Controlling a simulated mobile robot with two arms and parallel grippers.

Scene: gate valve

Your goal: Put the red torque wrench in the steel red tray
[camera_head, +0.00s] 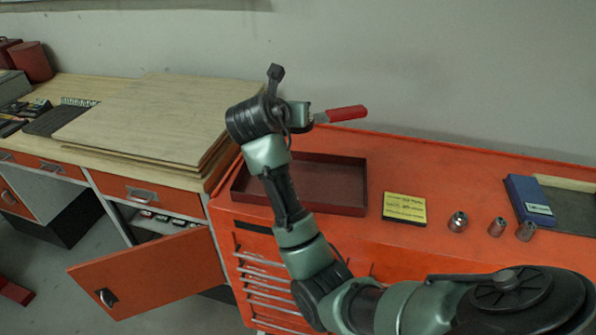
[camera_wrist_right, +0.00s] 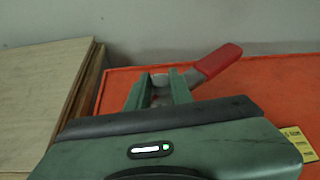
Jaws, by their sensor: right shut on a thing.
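The torque wrench has a red handle (camera_head: 347,113) that sticks out to the right of my right gripper (camera_head: 308,116). My right gripper is shut on the wrench's metal part, beside the handle, and holds it above the back edge of the red tool cabinet. In the right wrist view, the red handle (camera_wrist_right: 218,60) points up and to the right from between the fingers (camera_wrist_right: 160,90). The dark red steel tray (camera_head: 338,187) lies open on the cabinet, below and in front of the gripper. My arm hides part of it; the visible floor looks empty. My left gripper is not in view.
The red cabinet top (camera_head: 440,165) carries a yellow note block (camera_head: 404,207), several metal sockets (camera_head: 458,221) and a blue box (camera_head: 529,200) right of the tray. Stacked wooden boards (camera_head: 150,115) lie on the left bench. An orange door (camera_head: 150,275) stands open below.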

